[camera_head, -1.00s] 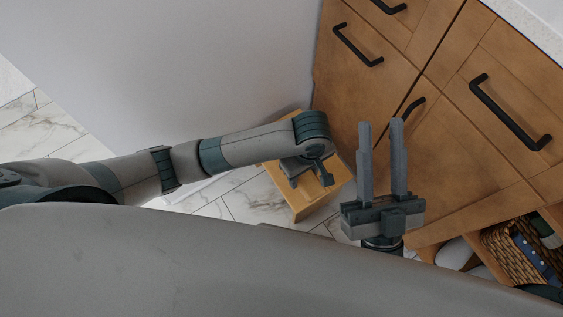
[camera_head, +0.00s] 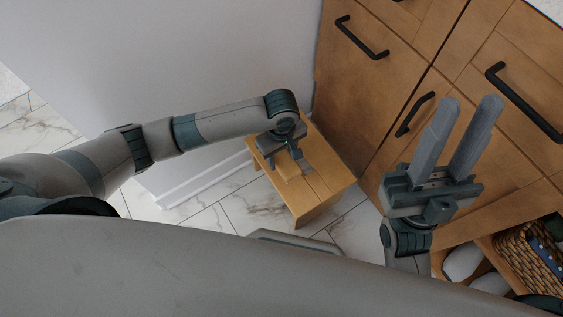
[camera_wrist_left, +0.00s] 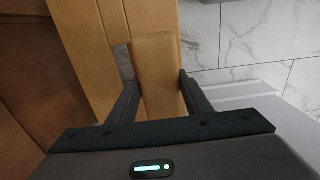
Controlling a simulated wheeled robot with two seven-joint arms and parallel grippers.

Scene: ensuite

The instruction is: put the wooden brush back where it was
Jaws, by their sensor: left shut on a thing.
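The wooden brush (camera_wrist_left: 158,72) is a smooth light-wood block between the two fingers of my left gripper (camera_wrist_left: 160,95) in the left wrist view. My left gripper (camera_head: 281,152) is shut on it, over a small wooden stool (camera_head: 325,183) beside the cabinet. In the head view a light-wood end of the brush (camera_head: 289,168) shows just below the fingers. The stool top also shows in the wrist view (camera_wrist_left: 85,45); I cannot tell whether the brush touches it. My right gripper (camera_head: 470,104) is empty, its two long fingers apart, in front of the cabinet.
A wooden cabinet (camera_head: 365,90) with black handles stands right of the stool. A woven basket (camera_head: 527,258) and pale rounded items (camera_head: 463,262) sit in its low open shelf. A white wall (camera_head: 180,60) rises behind my left arm. Marble-tiled floor (camera_head: 255,208) is clear left of the stool.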

